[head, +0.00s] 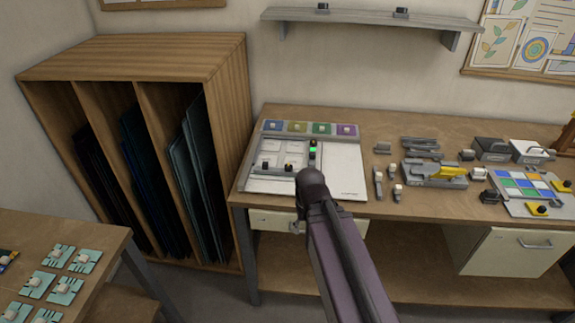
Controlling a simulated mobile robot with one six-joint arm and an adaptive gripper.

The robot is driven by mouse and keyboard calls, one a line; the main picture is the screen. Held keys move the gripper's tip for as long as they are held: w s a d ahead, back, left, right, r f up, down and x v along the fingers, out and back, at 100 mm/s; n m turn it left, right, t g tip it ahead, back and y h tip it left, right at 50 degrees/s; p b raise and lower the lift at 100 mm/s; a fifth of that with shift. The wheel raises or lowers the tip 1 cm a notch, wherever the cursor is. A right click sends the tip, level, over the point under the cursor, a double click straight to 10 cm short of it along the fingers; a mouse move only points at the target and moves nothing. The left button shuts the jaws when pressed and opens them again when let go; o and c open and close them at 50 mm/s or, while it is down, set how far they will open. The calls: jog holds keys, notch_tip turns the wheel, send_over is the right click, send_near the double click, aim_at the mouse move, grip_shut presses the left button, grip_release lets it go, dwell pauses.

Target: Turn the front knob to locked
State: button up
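A white panel (345,172) lies on the wooden bench, with a row of coloured pads along its back edge. Two small dark knobs stand on its left part, a left one (265,165) and a right one (289,166). A dark upright piece with a lit green patch (312,150) stands near its middle. I cannot tell which of these is the front knob or read any lock marking. My arm rises from the bottom and covers the panel's front middle. My gripper is not visible; the dark rounded arm end hides what lies behind it.
The wooden bench (385,125) holds a yellow-and-grey tool (440,172), grey boxes and a tray of coloured tiles (530,190) to the right. A drawer (270,221) sits below the panel. A wooden rack (130,55) of dark sheets stands left. A shelf (365,17) hangs above.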

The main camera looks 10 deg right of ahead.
aim_at(288, 166)
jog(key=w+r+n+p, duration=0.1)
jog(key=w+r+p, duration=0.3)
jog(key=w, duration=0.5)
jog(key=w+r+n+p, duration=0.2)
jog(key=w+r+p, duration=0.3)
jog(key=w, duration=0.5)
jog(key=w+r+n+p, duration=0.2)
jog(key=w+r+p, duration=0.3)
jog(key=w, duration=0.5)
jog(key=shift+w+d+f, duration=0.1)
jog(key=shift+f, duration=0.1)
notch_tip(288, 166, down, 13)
jog(key=b, duration=1.4)
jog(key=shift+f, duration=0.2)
